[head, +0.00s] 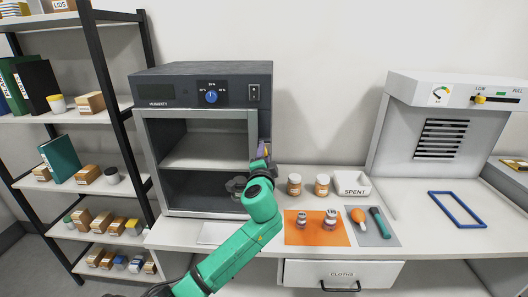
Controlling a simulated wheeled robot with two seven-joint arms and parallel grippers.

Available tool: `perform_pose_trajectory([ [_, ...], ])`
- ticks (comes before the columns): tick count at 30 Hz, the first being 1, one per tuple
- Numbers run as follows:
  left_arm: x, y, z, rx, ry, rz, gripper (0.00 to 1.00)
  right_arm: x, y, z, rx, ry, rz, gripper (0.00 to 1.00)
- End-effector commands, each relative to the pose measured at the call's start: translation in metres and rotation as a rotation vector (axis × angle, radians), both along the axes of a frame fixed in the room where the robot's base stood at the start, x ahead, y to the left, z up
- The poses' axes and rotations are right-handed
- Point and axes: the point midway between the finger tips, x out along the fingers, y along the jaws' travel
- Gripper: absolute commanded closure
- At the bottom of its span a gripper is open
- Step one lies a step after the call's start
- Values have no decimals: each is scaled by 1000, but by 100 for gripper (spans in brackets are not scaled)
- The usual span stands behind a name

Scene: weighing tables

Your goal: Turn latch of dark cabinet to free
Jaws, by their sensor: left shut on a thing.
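The dark cabinet (200,75) stands at the back left of the table, with a blue dial and a switch on its top panel. Its front has a pale frame (148,165), and a shelf shows inside. The latch (263,149), a small purple piece, sits at the front's right edge, partly covered by my wrist. My left gripper (261,158) is at this edge, shut on the latch. My wrist hides most of its fingers, and the latch's exact angle cannot be told. My right gripper is not in view.
Right of my arm are two jars (294,185), a white tray marked SPENT (350,191), an orange mat (300,237) with small jars, and a grey mat (384,240) with tools. A blue frame (432,208) lies before the white hood (395,130). A shelf rack (121,120) stands left.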

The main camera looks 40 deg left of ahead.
Motion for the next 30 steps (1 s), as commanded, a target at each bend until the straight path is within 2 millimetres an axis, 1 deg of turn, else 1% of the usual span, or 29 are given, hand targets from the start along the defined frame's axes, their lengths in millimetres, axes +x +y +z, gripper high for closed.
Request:
perform_pose_trajectory([
  [1, 0, 0, 0, 32, 30, 0, 100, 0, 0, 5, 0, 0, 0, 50],
  [3, 0, 0, 0, 80, 66, 0, 100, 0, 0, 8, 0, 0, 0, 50],
  [12, 0, 0, -1, 233, 182, 0, 100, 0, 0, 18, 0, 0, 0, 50],
  [21, 0, 0, -2, 296, 230, 0, 100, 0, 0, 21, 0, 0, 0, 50],
  [30, 0, 0, -3, 303, 236, 0, 100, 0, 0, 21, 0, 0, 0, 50],
])
